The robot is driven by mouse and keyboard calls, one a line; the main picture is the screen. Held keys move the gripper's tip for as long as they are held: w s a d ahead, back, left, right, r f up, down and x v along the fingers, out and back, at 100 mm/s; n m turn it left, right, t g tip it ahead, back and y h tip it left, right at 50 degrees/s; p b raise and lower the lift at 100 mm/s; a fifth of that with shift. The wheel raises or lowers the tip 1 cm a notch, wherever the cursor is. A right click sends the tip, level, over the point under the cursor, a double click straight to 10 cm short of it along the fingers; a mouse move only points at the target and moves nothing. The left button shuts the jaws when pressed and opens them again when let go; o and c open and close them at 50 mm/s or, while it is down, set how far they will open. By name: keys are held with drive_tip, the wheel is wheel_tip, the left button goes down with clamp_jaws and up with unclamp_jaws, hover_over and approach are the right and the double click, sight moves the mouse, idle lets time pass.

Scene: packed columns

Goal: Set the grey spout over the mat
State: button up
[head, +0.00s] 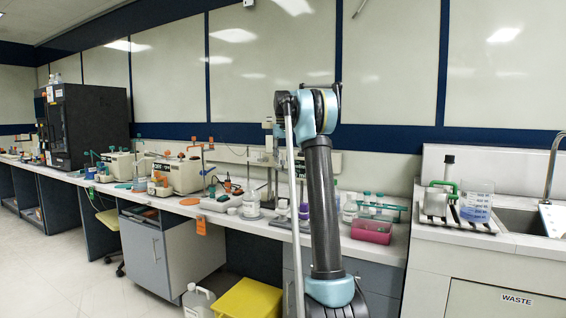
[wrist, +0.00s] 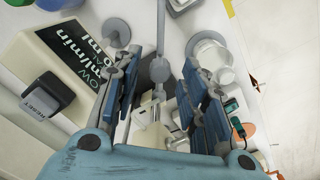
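In the wrist view a thin grey rod with a rounded joint, apparently the grey spout (wrist: 161,68), runs from the top edge down between my fingers. My gripper (wrist: 158,82) is open around it, one blue-padded finger on each side. I cannot tell whether either finger touches it. A grey disc (wrist: 116,34) shows beyond the left finger; I cannot tell whether it belongs to the spout. In the head view a dark grey flat mat (head: 286,222) lies on the bench, left of my arm. My arm hides much of this area, and my gripper cannot be made out there.
A white instrument (wrist: 70,70) marked ml/min stands left of my fingers, and white capped ware (wrist: 208,52) right.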

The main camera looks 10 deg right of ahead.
drive_tip(key=shift+f, duration=0.55)
